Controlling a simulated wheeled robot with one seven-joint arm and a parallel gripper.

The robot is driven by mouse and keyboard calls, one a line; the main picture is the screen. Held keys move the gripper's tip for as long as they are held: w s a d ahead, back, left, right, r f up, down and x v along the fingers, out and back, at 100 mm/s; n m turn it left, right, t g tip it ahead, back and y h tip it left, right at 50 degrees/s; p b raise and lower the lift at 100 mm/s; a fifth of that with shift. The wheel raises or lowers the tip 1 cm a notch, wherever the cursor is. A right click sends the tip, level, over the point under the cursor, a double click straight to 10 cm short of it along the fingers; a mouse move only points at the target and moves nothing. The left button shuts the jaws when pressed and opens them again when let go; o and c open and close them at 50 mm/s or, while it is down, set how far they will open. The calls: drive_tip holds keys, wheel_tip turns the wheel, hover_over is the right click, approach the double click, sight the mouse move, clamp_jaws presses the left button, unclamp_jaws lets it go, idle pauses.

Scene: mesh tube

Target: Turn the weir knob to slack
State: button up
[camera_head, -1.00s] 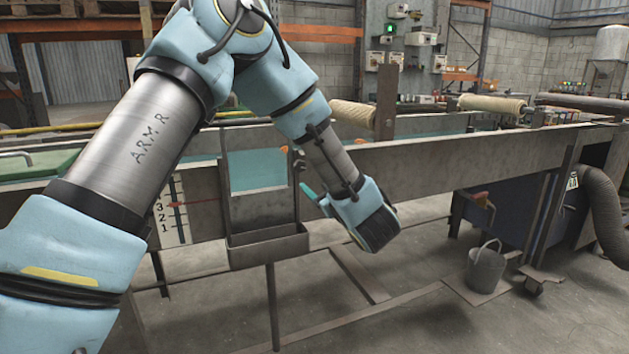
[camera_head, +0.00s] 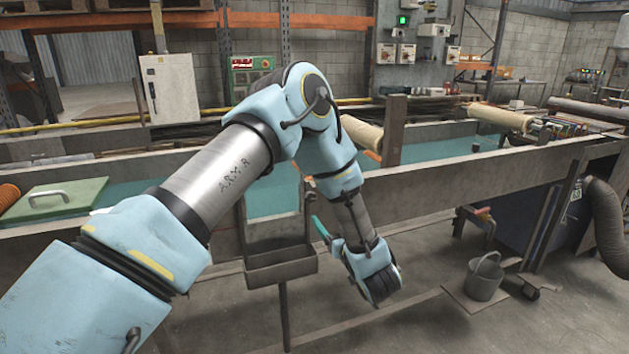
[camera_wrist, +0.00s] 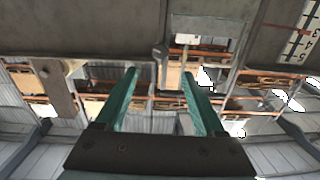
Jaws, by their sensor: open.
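My gripper (camera_head: 320,228) shows in the head view as a teal finger beside the grey weir frame, above and right of its small trough (camera_head: 281,268). In the wrist view my gripper (camera_wrist: 158,73) is open, its two teal fingers apart with nothing held. A small grey fitting (camera_wrist: 160,52) shows just beyond the fingertips at the edge of the metal plate; I cannot tell whether it is the weir knob. A numbered scale (camera_wrist: 298,38) is at the upper right of the wrist view. In the head view my arm hides much of the weir's left side.
The long metal channel wall (camera_head: 440,178) crosses the scene. A green lid with a handle (camera_head: 58,198) lies on the left. A bucket (camera_head: 484,277) stands on the floor at right, near a thick grey hose (camera_head: 607,225). The floor before the trough is open.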

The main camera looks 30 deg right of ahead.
sight(311, 199)
drive_tip(key=shift+m, duration=0.3)
drive_tip(key=w+p, duration=0.1)
drive_tip(key=w, duration=0.2)
drive_tip(key=w+p, duration=0.1)
drive_tip(key=w, duration=0.3)
drive_tip(key=w+d+p, duration=0.1)
drive_tip(key=w+p, duration=0.1)
drive_tip(key=w, duration=0.1)
drive_tip(key=shift+w, duration=0.3)
clamp_jaws()
